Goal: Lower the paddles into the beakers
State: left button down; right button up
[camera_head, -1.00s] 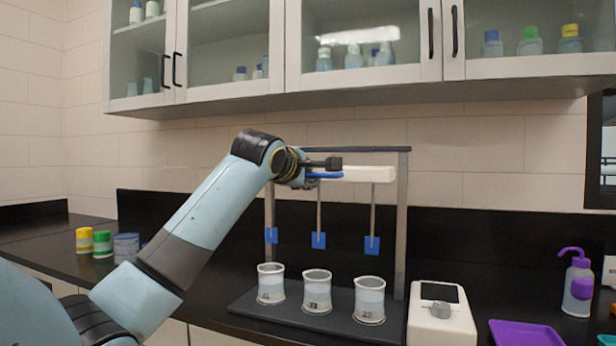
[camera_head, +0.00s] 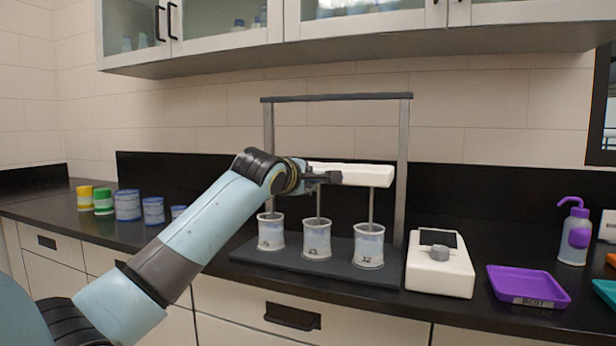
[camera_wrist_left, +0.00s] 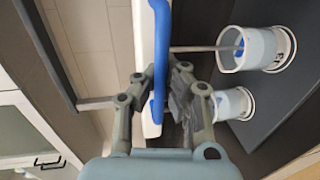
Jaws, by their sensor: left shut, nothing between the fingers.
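The white crossbar (camera_head: 350,174) sits low on the grey stand, with thin rods (camera_head: 371,207) hanging down into three beakers: left (camera_head: 270,236), middle (camera_head: 317,241) and right (camera_head: 368,247). The blue paddles are hidden inside the beakers in the head view; a blue bit of one (camera_wrist_left: 240,48) shows inside a beaker in the left wrist view. My left gripper (camera_head: 330,177) is at the crossbar's front left. My right gripper is out of view.
The stand's dark base (camera_head: 300,269) carries the beakers. A white control box with a knob (camera_head: 440,275), a purple tray (camera_head: 527,285) and a wash bottle (camera_head: 575,235) stand to the right. Several lidded jars (camera_head: 127,205) stand left. Cabinets hang above.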

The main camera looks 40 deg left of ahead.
pick_arm(q)
jog(key=c, duration=2)
grip_release()
jog(key=shift+f, duration=0.5)
jog(key=shift+c, duration=0.2)
jog(key=o, duration=0.7)
jog(key=shift+s+r, duration=0.15)
jog(key=shift+c, duration=0.2)
jog(key=shift+r, duration=0.1)
jog(key=v, duration=1.2)
